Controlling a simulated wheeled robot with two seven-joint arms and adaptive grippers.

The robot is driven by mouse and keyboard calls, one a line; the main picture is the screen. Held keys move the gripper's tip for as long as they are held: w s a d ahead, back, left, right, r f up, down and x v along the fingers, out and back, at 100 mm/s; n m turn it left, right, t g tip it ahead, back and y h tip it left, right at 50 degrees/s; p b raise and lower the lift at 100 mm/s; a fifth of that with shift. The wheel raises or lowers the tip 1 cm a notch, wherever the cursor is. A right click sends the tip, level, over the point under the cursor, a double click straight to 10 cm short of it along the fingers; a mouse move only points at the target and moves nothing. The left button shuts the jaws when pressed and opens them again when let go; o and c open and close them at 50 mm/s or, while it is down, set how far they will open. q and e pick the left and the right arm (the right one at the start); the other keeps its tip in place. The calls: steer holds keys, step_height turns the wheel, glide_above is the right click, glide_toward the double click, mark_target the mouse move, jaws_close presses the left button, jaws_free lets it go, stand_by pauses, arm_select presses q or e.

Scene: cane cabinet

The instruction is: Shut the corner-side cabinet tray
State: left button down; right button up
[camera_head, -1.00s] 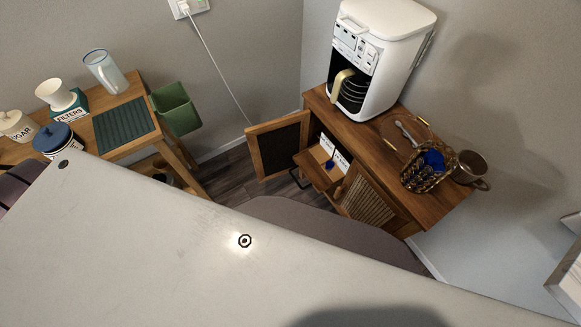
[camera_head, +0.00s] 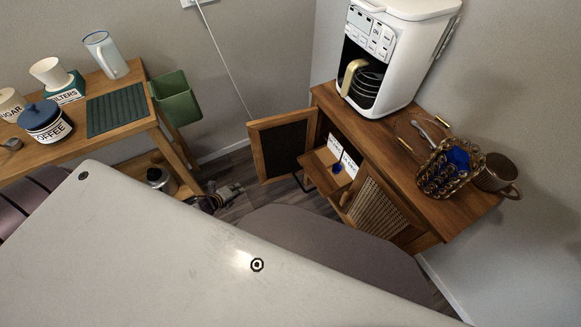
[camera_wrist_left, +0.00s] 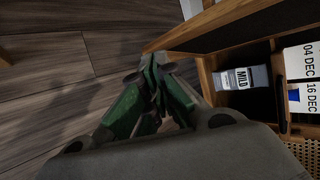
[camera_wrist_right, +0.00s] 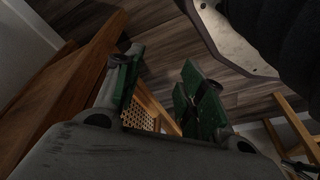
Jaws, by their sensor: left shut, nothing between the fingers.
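The wooden cabinet (camera_head: 440,205) stands against the wall at right. Its tray (camera_head: 316,173) is pulled out between a dark-panelled door (camera_head: 283,147), which stands open, and a cane-panelled door (camera_head: 374,208). White packets and a blue item sit in the tray. My left gripper (camera_head: 225,194) is low over the floor, left of the open door and apart from the tray. In the left wrist view its green fingertips (camera_wrist_left: 155,85) are together and empty, with a wooden edge close by. My right gripper (camera_wrist_right: 165,90) is open and empty near wooden furniture; the head view does not show it.
A coffee maker (camera_head: 390,55), a beaded basket (camera_head: 450,168) and a brown mug (camera_head: 497,177) stand on the cabinet. A grey stool or seat (camera_head: 340,245) is in front of it. A side table (camera_head: 75,140) with jars stands at left. Floor shows between them.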

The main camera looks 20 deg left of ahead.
arm_select(q)
steer(key=w+d+r+m+h+b, duration=0.3)
steer(key=m+b, duration=0.3)
steer(key=m, duration=0.4)
steer(key=w+d+r+m+t+h+b, duration=0.1)
steer(key=w+d+r+m+h+b, duration=0.3)
steer(key=m, duration=0.6)
steer(key=shift+w+d+r+h+b, duration=0.3)
steer(key=shift+w+d+r+b, duration=0.2)
steer(key=shift+d+r+b, duration=0.85)
arm_select(e)
steer(key=w+a+r, duration=0.1)
steer(key=r, duration=0.5)
steer(key=w+a+r+t+y, duration=0.1)
steer(key=w+r, duration=0.1)
steer(key=r, duration=0.5)
steer(key=shift+a, duration=0.4)
arm_select(q)
steer(key=shift+w+a+f+b, duration=0.15)
steer(key=shift+w+f+b, duration=0.05)
steer(key=shift+f+b, duration=0.1)
arm_select(e)
steer(key=shift+w+f, duration=0.1)
steer(key=shift+f, duration=0.05)
